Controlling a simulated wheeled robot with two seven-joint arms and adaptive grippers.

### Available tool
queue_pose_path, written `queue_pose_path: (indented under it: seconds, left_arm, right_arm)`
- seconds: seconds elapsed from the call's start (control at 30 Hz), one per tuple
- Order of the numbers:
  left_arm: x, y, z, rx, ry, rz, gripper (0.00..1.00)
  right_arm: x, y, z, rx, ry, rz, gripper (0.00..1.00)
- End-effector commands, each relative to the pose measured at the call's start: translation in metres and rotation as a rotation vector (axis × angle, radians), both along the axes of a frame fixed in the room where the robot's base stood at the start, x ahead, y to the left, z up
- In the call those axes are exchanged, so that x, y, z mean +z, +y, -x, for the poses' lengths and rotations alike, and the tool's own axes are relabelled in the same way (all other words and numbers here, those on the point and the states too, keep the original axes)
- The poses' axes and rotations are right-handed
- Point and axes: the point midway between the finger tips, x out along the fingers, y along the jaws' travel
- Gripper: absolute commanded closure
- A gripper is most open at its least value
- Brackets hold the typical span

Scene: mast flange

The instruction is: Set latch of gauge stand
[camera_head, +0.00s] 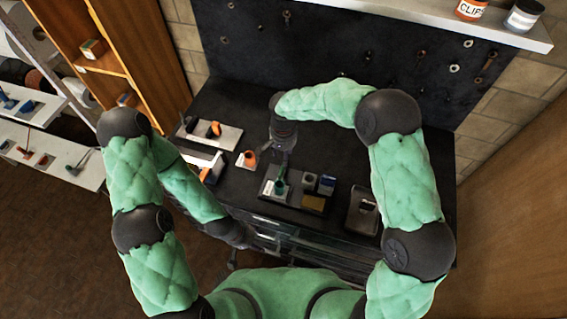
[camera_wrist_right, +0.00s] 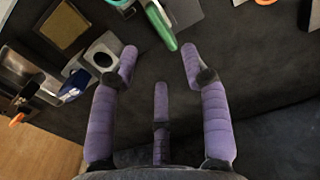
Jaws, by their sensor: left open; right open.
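A grey plate (camera_head: 266,196) on the dark bench carries a green handle (camera_head: 280,185), small dark and blue-grey blocks (camera_head: 326,184) and a yellowish pad (camera_head: 313,203). I cannot tell which part is the gauge stand or its latch. My right gripper (camera_head: 284,157) is open and empty, pointing down just behind the plate. In the right wrist view, its purple fingers (camera_wrist_right: 158,66) are spread, with the green handle (camera_wrist_right: 162,28) beyond them, apart from the fingertips. A grey block with a round hole (camera_wrist_right: 91,57) is left of it. My left gripper (camera_head: 243,244) is low at the bench's front edge, small and partly hidden.
An orange-topped piece (camera_head: 247,159) stands left of my right gripper. Pale trays (camera_head: 226,137) lie further left, and a grey holder (camera_head: 361,211) is at right. A dark pegboard (camera_head: 330,50) rises behind. The bench between the plate and the pegboard is mostly clear.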

Motion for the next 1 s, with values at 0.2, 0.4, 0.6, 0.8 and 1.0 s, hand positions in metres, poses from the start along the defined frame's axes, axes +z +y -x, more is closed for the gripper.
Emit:
queue_pose_path:
  seconds: [0.2,0.4,0.6,0.8,1.0]
  left_arm:
    - [0.002,0.000,0.000,0.000,0.000,0.000,0.42]
    - [0.003,0.000,0.000,0.000,0.000,0.000,0.42]
    - [0.004,0.000,0.000,0.000,0.000,0.000,0.42]
    - [0.004,0.000,0.000,0.000,0.000,0.000,0.42]
    - [0.004,0.000,0.000,0.000,0.000,0.000,0.42]
  right_arm:
    - [-0.039,-0.001,0.001,-0.001,0.003,0.001,0.54]
    - [-0.071,0.000,0.001,0.001,0.002,-0.001,0.54]
    - [-0.089,0.000,0.000,0.000,0.001,-0.001,0.54]
    - [-0.094,0.000,0.000,0.001,-0.001,-0.001,0.54]
    - [-0.094,0.000,0.000,0.000,0.000,-0.001,0.62]
